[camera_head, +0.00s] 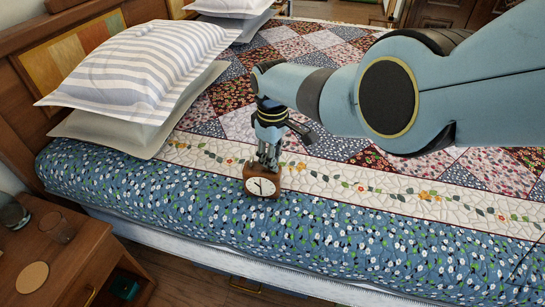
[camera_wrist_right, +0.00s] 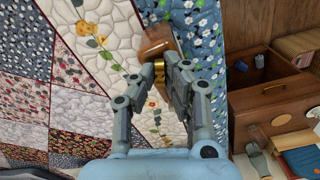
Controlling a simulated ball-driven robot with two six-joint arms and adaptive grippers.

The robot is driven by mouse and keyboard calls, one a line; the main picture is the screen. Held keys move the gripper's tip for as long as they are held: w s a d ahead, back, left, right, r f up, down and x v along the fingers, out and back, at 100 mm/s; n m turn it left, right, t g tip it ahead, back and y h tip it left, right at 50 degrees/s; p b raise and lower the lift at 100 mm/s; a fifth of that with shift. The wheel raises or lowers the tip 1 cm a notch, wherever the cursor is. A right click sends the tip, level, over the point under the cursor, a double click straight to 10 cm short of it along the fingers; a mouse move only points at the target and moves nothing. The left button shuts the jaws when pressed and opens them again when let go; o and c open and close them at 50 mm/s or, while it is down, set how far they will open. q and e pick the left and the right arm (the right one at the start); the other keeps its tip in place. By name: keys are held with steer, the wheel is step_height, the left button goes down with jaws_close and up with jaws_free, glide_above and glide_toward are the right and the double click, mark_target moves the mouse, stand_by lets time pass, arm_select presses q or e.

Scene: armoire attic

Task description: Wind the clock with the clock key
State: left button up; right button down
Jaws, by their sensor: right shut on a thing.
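The clock (camera_head: 261,187) is a small brown wooden block with a white round face. It is on or just above the blue flowered edge of the bed, face toward the front. My right gripper (camera_head: 268,160) is right behind it, pointing down. In the right wrist view the fingers (camera_wrist_right: 166,72) are shut on a small brass piece, seemingly the clock key (camera_wrist_right: 159,71), at the brown back of the clock (camera_wrist_right: 157,42). Whether the key sits in the clock cannot be told. My left gripper is not in view.
The quilted bed (camera_head: 360,225) fills most of the view. Striped pillows (camera_head: 140,70) lie at the left. A wooden nightstand (camera_head: 75,265) with glasses (camera_head: 58,228) and a round coaster (camera_head: 32,277) stands at the lower left. The quilt right of the clock is clear.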

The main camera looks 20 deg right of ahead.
steer(key=m, duration=0.4)
steer(key=shift+m, duration=0.3)
steer(key=m, duration=1)
steer(key=shift+m, duration=0.4)
steer(key=m, duration=0.5)
steer(key=shift+m, duration=0.3)
steer(key=m, duration=0.3)
steer(key=shift+m, duration=0.3)
steer(key=m, duration=0.3)
steer(key=shift+m, duration=0.3)
steer(key=m, duration=0.3)
steer(key=shift+m, duration=0.3)
steer(key=m, duration=0.3)
steer(key=shift+m, duration=0.3)
steer(key=m, duration=0.2)
steer(key=shift+m+b, duration=0.3)
steer(key=shift+b, duration=0.1)
steer(key=shift+m+b, duration=0.85)
steer(key=shift+m, duration=0.45)
